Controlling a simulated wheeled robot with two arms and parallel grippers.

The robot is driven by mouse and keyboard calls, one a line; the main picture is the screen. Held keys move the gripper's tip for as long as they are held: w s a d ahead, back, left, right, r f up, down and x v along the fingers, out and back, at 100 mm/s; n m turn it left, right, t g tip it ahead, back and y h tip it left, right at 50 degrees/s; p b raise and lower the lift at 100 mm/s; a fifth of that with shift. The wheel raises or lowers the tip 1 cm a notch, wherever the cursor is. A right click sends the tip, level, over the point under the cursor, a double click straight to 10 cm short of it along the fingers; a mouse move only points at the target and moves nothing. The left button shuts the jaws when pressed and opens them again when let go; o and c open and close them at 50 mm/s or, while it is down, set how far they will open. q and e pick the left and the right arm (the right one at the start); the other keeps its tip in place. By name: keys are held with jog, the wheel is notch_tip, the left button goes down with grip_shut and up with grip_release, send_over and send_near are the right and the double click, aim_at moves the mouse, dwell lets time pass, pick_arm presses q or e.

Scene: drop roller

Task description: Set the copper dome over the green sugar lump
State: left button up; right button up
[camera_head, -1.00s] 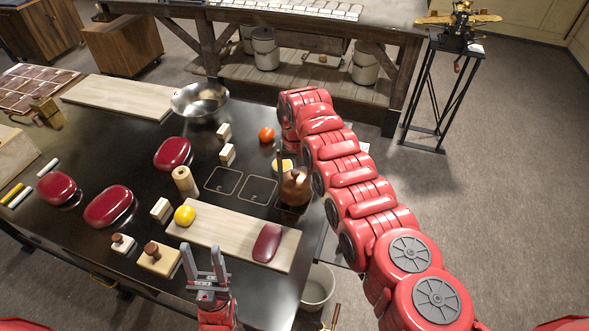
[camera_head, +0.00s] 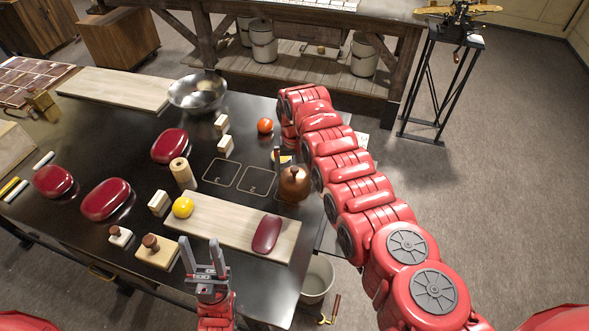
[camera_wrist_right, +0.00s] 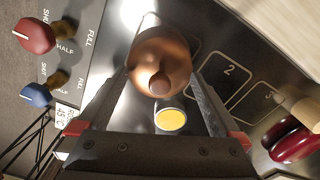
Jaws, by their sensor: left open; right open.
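The copper dome (camera_head: 294,186) stands upright on the dark table at the right, beside two outlined squares, with its round knob up. It also shows in the right wrist view (camera_wrist_right: 150,47). My right gripper (camera_wrist_right: 160,80) is open, its fingers apart on either side of the dome; whether they touch it I cannot tell. In the head view the right arm mostly hides this gripper (camera_head: 277,155). No green sugar lump is visible; whether one is under the dome I cannot tell. My left gripper (camera_head: 205,255) is open and empty near the front edge.
A pale board (camera_head: 225,224) carries a yellow ball (camera_head: 183,207) and a dark red oval (camera_head: 267,233). A metal bowl (camera_head: 198,93) stands farther back. Red and blue knobs (camera_wrist_right: 36,35) flank the dome's side.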

jog(key=shift+r, duration=0.5)
notch_tip(320, 180, up, 6)
jog(key=p, duration=0.2)
jog(key=shift+w+f+p, duration=0.1)
jog(key=shift+f+p, duration=0.15)
jog(key=shift+p, duration=0.05)
notch_tip(320, 180, up, 11)
jog(key=shift+f, duration=0.1)
